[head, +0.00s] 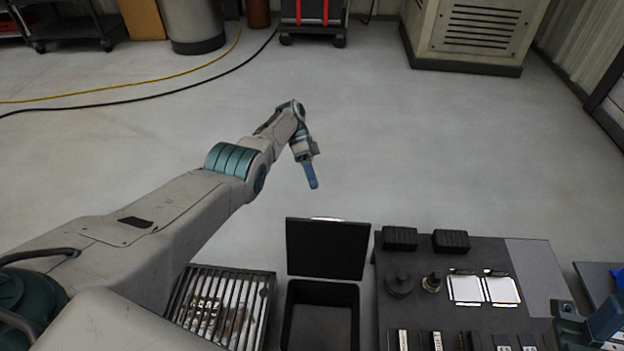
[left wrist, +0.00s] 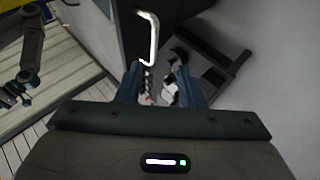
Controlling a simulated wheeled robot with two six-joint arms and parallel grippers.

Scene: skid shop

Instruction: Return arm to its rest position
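My left arm reaches in from the left in the head view. Its gripper (head: 311,178) hangs over bare floor beyond the black bin, fingers pointing down. In the left wrist view the two blue fingers (left wrist: 163,88) stand apart with a gap between them. Small white and dark shapes show in that gap; I see nothing clearly gripped. My right gripper (head: 592,326) shows only in part at the lower right edge of the head view, beside the dark work surface. Whether its fingers are apart is not clear.
A black bin (head: 320,283) with a raised lid (head: 328,249) stands below the left gripper. A slatted grate (head: 265,300) lies to its left. A dark work board (head: 460,312) carrying small parts lies to its right. The floor (head: 420,130) beyond is clear.

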